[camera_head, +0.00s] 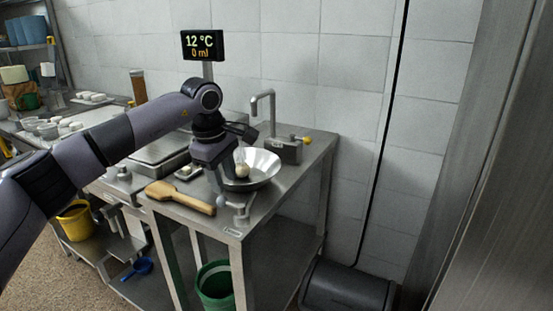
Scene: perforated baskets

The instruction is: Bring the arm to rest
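My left arm comes in from the left over a steel table (289,187). My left gripper (217,178) points down above the table, just left of a shallow metal bowl (268,168). Its fingers are small and partly hidden, so I cannot tell whether they are open or shut. A small pale rounded object (242,170) shows at the bowl's left side, close to the gripper; I cannot tell whether they touch. My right gripper is not in view.
A wooden paddle (180,197) lies on the table left of the gripper. A tap (266,110) and a display (203,45) stand behind. A green bucket (215,285) is below, a yellow bucket (75,222) at left, and a dark bin (345,290) at right.

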